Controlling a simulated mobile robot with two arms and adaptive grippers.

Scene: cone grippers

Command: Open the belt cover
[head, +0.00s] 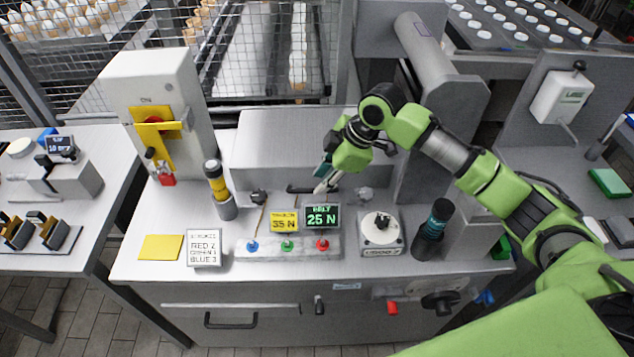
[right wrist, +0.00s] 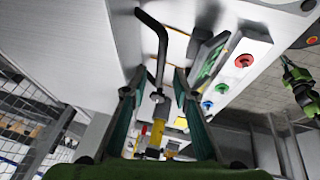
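The belt cover (head: 290,145) is a grey metal box cover, lying closed on the bench in the head view. Its black bar handle (head: 298,189) is on its front edge. In the right wrist view the bent handle (right wrist: 160,45) reaches to just ahead of and between the fingertips. My right gripper (head: 323,180) is open with nothing held, at the handle's right end; I cannot tell if it touches. Its two teal fingers spread apart in the right wrist view (right wrist: 155,85). My left gripper (right wrist: 306,98) seems to show small at that view's right edge; its fingers are unclear.
A belt display reading 25 N (head: 321,216) and a yellow display (head: 284,221) stand close in front of the handle. A button strip (head: 268,246), a round dial scale (head: 380,230) and a yellow-black post (head: 219,190) are nearby. A switch cabinet (head: 160,110) stands left.

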